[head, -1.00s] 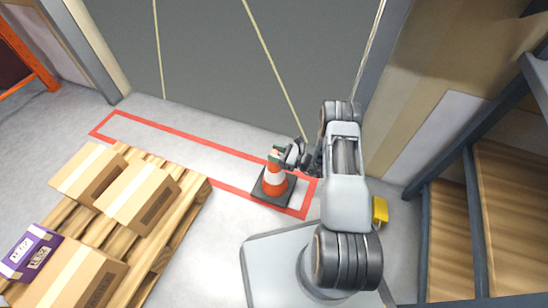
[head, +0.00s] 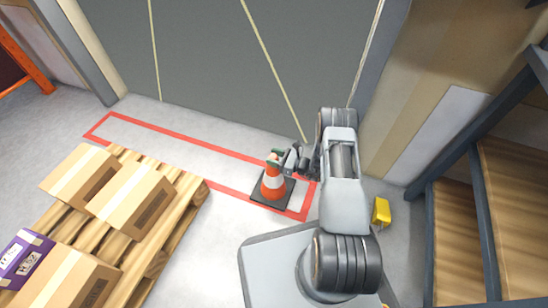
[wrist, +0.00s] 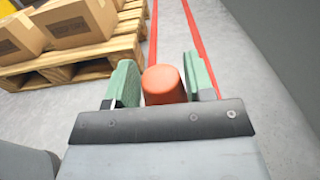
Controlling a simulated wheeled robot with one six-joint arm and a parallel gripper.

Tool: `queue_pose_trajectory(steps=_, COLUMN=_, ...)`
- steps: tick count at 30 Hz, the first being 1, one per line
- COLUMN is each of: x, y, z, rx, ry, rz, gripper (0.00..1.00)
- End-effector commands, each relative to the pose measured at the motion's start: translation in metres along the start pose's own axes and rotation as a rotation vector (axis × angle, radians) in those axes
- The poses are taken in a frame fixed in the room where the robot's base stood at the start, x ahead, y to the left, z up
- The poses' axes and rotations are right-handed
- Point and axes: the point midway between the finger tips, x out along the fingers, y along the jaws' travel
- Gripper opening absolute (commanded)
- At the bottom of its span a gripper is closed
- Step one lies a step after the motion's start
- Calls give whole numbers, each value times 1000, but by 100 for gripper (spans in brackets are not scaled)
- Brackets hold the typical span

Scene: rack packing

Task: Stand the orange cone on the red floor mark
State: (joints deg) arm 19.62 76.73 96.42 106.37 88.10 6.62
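The orange cone (head: 273,183), with a white band and a black square base, is upright at the right end of the red floor mark (head: 187,139), a long outlined rectangle. Its base covers part of the mark's near line in the head view; whether it touches the floor is hard to tell. My gripper (head: 284,157) is at the cone's top. The cone's lower part is hidden there.
A wooden pallet (head: 190,200) with cardboard boxes (head: 131,199) and a purple box (head: 24,259) stands at left. A grey door (head: 200,60) is behind the mark. A yellow object (head: 381,211) lies right of my arm, near the shelving (head: 430,240). The mark's left part is clear.

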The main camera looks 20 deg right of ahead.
Motion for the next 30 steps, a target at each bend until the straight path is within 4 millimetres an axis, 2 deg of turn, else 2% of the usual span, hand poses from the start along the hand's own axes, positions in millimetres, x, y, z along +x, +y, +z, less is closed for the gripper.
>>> queue_pose_trajectory(steps=1, x=0, y=0, z=0, rx=0, ry=0, rz=1, gripper=53)
queue_pose_trajectory(steps=7, x=1, y=1, z=0, rx=0, ry=0, rz=2, gripper=71)
queue_pose_trajectory(steps=16, x=1, y=1, z=5, rx=0, ry=0, rz=2, gripper=71)
queue_pose_trajectory(steps=20, x=-17, y=0, z=5, rx=3, ry=1, rz=-3, gripper=71)
queue_pose_trajectory(steps=30, x=-82, y=-1, z=5, rx=1, ry=1, rz=-3, gripper=71)
